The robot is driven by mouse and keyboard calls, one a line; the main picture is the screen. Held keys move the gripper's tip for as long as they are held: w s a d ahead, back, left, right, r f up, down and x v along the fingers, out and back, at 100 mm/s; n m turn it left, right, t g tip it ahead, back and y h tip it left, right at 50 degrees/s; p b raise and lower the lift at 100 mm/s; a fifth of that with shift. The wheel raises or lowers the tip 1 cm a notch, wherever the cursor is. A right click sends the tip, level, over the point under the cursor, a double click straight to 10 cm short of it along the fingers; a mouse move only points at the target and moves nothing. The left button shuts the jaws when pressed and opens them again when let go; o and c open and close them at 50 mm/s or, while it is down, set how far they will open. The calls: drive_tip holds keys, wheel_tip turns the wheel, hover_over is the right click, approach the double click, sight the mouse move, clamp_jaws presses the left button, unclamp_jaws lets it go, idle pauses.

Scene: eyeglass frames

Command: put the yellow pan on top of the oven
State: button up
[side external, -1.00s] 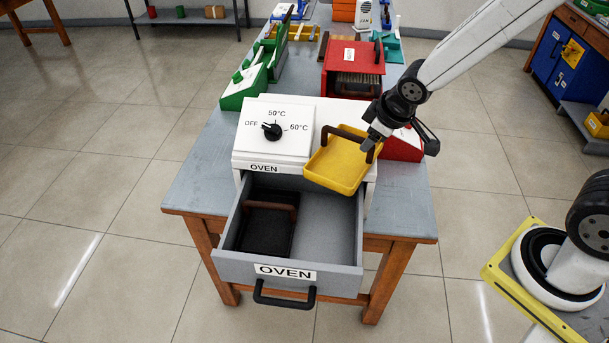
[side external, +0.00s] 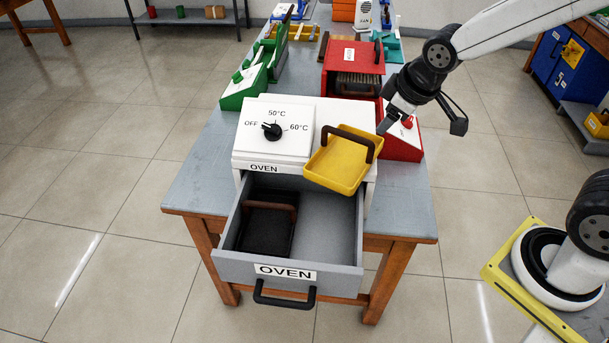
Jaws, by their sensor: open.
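The yellow pan (side external: 338,168) with a brown arched handle rests on the right part of the white oven's top (side external: 318,112). It is turned at an angle, and its front edge overhangs the oven's front edge slightly. My gripper (side external: 385,127) is open and empty, just right of the pan's handle and slightly above it, apart from it. The oven's grey drawer (side external: 330,225) is pulled open below. The oven's control panel with a black dial (side external: 271,131) is left of the pan.
A black pan with a brown handle (side external: 265,230) lies in the open drawer. A red box (side external: 353,58) and a red sloped block with a red button (side external: 402,140) stand behind and right of the oven. Green holders (side external: 248,85) are at the back left. The front table corners are clear.

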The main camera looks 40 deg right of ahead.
idle(0.5)
drive_tip(key=s+d+f+m+g, duration=0.1)
drive_tip(key=s+f+m+g, duration=0.1)
drive_tip(key=s+f+m, duration=0.3)
drive_tip(key=shift+s+d+f, duration=0.35)
drive_tip(key=shift+s+f, duration=0.6)
drive_tip(key=shift+s, duration=0.2)
